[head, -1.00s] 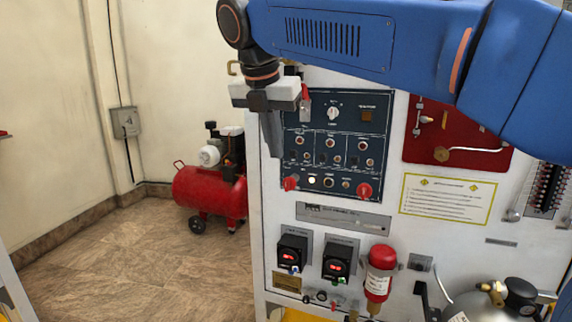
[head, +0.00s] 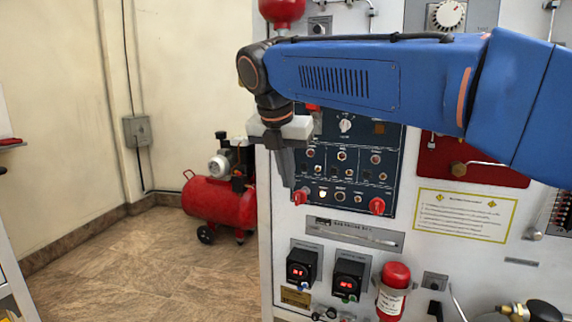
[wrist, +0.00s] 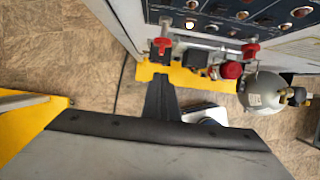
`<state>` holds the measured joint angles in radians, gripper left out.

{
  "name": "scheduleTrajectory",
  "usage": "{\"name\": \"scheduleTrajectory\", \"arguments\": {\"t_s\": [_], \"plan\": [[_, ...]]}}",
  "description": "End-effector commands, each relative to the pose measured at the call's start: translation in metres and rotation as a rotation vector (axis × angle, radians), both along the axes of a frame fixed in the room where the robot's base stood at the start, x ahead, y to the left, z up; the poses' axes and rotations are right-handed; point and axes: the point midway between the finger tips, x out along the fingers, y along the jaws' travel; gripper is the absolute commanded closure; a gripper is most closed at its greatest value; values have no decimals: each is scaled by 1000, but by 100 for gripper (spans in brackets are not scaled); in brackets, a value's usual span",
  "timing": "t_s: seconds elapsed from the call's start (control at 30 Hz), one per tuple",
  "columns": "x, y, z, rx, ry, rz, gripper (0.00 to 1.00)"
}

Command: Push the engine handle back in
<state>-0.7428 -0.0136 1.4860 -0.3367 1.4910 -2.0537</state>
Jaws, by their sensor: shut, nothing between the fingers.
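Two red handles stick out at the bottom of the dark blue panel (head: 341,148): a left one (head: 300,196) and a right one (head: 377,206). No label tells me which is the engine handle. My gripper (head: 287,180) is shut and empty, pointing down just above and left of the left handle in the head view. In the wrist view my gripper's fingers (wrist: 160,90) are together, with the left red handle (wrist: 162,45) just beyond their tips. The right red handle (wrist: 251,50) is farther right. I cannot tell whether the fingers touch the left handle.
Below the panel are two black display boxes (head: 302,267) and a red cylinder (head: 393,290). A grey gas bottle (wrist: 262,95) stands at the right in the wrist view. A red compressor (head: 218,200) stands on the floor at the back left. Floor left of the cabinet is open.

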Motion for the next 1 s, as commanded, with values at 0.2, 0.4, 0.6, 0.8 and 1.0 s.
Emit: {"name": "scheduleTrajectory", "arguments": {"t_s": [0.2, 0.4, 0.6, 0.8, 1.0], "plan": [[13, -6, -37, -2, 3, -2, 100], [38, -14, -39, 0, 0, -3, 100], [50, -19, -39, -1, 0, -1, 100], [52, -19, -39, -1, 0, 0, 100], [53, -19, -39, -1, 0, 0, 100]]}}
